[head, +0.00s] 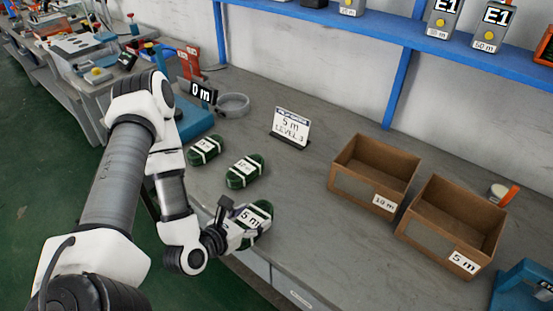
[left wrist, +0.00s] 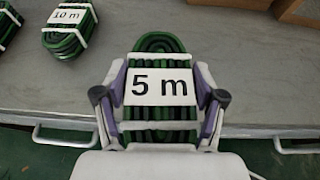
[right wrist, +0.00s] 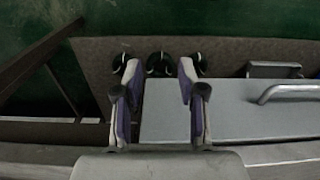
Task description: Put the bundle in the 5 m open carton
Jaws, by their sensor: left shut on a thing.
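The green cable bundle (head: 258,220) with white bands and a 5 m label is at the table's front edge in the head view. My left gripper (head: 236,228) is shut on it; the left wrist view shows the bundle (left wrist: 160,112) between the two fingers. I cannot tell whether it touches the table. The 5 m open carton (head: 425,237) is brown and stands at the right, apart from the bundle; its visible inside looks empty. My right gripper (right wrist: 158,100) shows only in the right wrist view, with its fingers apart and nothing between them.
A 10 m carton (head: 350,184) stands left of the 5 m one. Two more green bundles (head: 204,151) (head: 245,171) lie at the left. The table between bundles and cartons is clear.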

